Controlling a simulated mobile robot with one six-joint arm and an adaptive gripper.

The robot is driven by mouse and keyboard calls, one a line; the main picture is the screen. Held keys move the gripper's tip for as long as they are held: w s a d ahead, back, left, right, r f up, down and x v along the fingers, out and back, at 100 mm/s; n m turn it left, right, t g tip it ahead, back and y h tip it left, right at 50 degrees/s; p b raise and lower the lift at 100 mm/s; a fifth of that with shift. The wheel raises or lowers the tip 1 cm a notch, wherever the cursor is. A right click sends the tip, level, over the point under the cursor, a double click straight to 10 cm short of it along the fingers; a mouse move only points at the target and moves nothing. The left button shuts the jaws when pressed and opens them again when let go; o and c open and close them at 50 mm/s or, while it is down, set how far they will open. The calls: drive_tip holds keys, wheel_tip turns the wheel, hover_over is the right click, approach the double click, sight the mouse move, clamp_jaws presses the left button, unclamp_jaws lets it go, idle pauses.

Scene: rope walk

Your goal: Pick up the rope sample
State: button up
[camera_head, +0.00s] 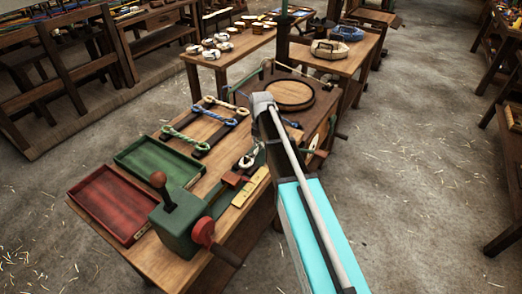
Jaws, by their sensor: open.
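Rope samples with looped ends lie across dark bars on the workbench (165,228). A green and white one (186,141) is nearest, a blue and yellow one (216,118) lies behind it, and a tan one (226,104) is farthest. A pale rope piece (249,157) lies to their right, partly hidden by my arm. The picture does not show which one is meant. My arm reaches over the bench from the lower right, its grey joint right of the samples. My gripper cannot be made out; the arm hides that area.
A red tray (101,208) and a green tray (150,170) sit at the bench's left, both empty. A green crank machine (182,222) stands at the front edge. A round wooden board (290,95) is behind my arm.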

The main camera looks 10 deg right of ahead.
drive_tip(key=shift+f, duration=0.15)
idle(0.5)
clamp_jaws()
